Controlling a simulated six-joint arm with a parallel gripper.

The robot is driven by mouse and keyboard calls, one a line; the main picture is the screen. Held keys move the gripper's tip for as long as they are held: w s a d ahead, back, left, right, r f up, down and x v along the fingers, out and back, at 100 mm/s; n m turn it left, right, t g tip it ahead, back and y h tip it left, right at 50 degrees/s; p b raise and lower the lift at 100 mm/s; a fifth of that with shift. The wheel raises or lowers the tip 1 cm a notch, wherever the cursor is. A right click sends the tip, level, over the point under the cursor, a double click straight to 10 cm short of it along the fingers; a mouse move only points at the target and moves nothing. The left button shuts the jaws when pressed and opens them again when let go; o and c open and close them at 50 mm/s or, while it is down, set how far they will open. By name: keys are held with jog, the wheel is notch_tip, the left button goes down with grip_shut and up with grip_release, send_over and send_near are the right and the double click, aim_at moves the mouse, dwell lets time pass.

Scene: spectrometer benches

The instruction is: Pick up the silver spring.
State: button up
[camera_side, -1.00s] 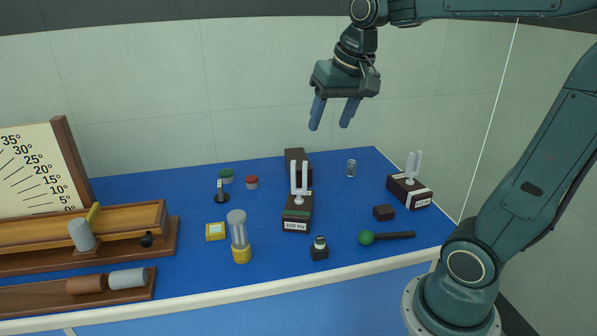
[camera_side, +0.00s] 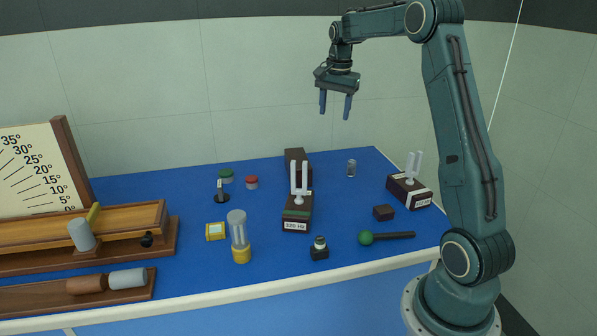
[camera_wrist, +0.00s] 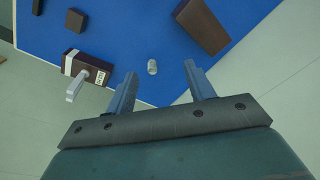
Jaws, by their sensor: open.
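The silver spring (camera_side: 351,168) is a small upright coil on the blue bench top, toward the back right in the side view. In the wrist view the spring (camera_wrist: 152,67) lies beyond and between my fingertips, somewhat nearer the left one. My gripper (camera_side: 335,108) is open and empty. It hangs high above the back of the bench, up and a little left of the spring, with its fingers pointing down. Both fingers also show in the wrist view (camera_wrist: 160,70). Nothing hides the spring.
A tuning fork on a dark box (camera_side: 409,190) stands right of the spring, another (camera_side: 297,212) to its left. A dark block (camera_side: 297,160) stands at the back left of it. A small brown block (camera_side: 383,212) and a green-headed mallet (camera_side: 367,238) lie in front. Bare blue surface surrounds the spring.

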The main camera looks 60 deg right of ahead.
aim_at(352, 161)
jog(key=s+d+f+m+g, duration=0.1)
jog(key=d+f+m, duration=0.3)
jog(key=d+f, duration=0.4)
jog(key=s+d, duration=0.1)
jog(key=d, duration=0.3)
jog(key=shift+s+d+f+m+y, duration=0.2)
jog(key=shift+f+m+y, duration=0.1)
jog(key=shift+f+y, duration=0.1)
jog(key=shift+a, duration=0.1)
jog(key=shift+f, duration=4.25)
jog(key=shift+f, duration=0.1)
jog(key=shift+w+a+f, duration=0.1)
jog(key=shift+a+f, duration=0.05)
jog(key=shift+f, duration=2.35)
jog(key=c, duration=1)
